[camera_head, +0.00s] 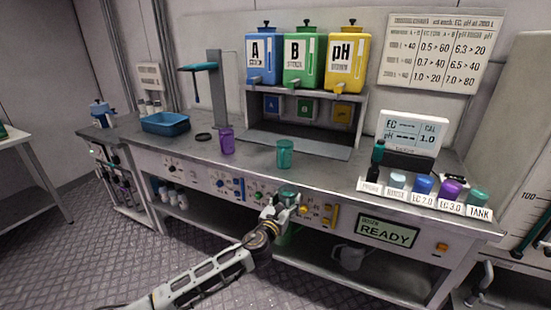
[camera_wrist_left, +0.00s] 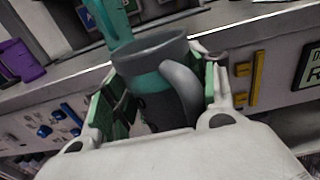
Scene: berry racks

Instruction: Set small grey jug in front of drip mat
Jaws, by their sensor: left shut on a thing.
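My left gripper (camera_head: 283,203) is shut on a small grey jug with a teal band, held in front of the bench's front edge. In the left wrist view the jug (camera_wrist_left: 152,52) is tilted between the green finger pads, with its grey handle (camera_wrist_left: 182,88) towards the camera. In the head view the jug (camera_head: 289,192) is small and partly hidden by the gripper. A flat dark mat (camera_head: 290,147), seemingly the drip mat, lies on the bench before the bottle rack. My right gripper is out of view.
A teal cup (camera_head: 285,154) and a purple cup (camera_head: 227,140) stand on the bench near the mat. A blue tray (camera_head: 165,123) and a stand (camera_head: 215,90) are left. Labelled pots (camera_head: 423,185) line the right front. A grey pitcher (camera_head: 350,257) is on the lower shelf.

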